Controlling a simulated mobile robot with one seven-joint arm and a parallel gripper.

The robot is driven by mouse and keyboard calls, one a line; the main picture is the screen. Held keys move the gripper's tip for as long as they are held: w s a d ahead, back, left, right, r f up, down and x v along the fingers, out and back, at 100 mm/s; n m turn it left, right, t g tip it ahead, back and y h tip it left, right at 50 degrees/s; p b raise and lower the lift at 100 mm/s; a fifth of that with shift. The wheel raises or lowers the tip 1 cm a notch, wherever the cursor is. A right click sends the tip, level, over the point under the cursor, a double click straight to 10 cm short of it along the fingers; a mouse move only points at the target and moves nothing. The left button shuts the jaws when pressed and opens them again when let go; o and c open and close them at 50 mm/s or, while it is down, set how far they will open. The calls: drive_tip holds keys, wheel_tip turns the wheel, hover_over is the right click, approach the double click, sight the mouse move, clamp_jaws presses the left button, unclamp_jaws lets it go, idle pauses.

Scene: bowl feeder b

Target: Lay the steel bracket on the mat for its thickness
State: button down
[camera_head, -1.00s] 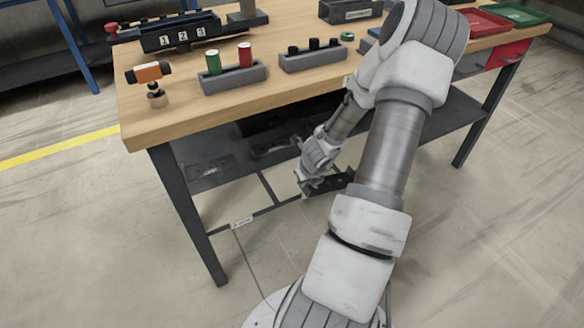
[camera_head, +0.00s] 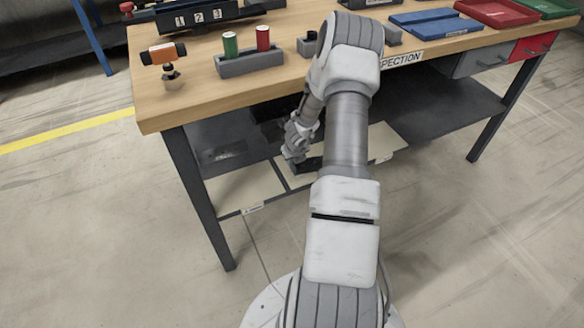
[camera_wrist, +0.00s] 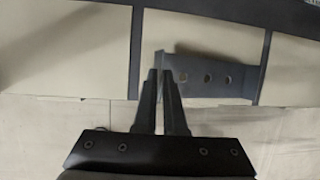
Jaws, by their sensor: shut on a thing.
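My gripper (camera_wrist: 159,76) is shut on the steel bracket (camera_wrist: 215,75), a dark flat plate with several holes, gripped near its left end. In the head view the bracket (camera_head: 309,165) is a small dark shape by my gripper (camera_head: 293,155), low in front of the bench and partly behind my arm. Pale mat panels with dark borders lie below the bench: a left one (camera_head: 245,187) and a right one (camera_head: 385,140). In the wrist view the bracket overlaps the middle panel (camera_wrist: 195,30); I cannot tell whether it touches. The labels are too small to read.
The wooden bench (camera_head: 210,92) stands over the panels, with a dark lower shelf (camera_head: 440,112) and a front leg (camera_head: 205,195). Open floor lies in front.

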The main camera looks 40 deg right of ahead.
sight(292, 167)
drive_tip(key=shift+w, duration=0.25)
wheel_tip(292, 167, down, 4)
drive_tip(key=shift+f+b, duration=0.1)
drive_tip(key=shift+b, duration=1.05)
drive_tip(key=c, duration=1)
unclamp_jaws()
drive_tip(key=shift+c, duration=0.2)
drive_tip(key=p+v, duration=0.3)
drive_tip(key=v, duration=0.9)
drive_tip(key=shift+p, duration=0.3)
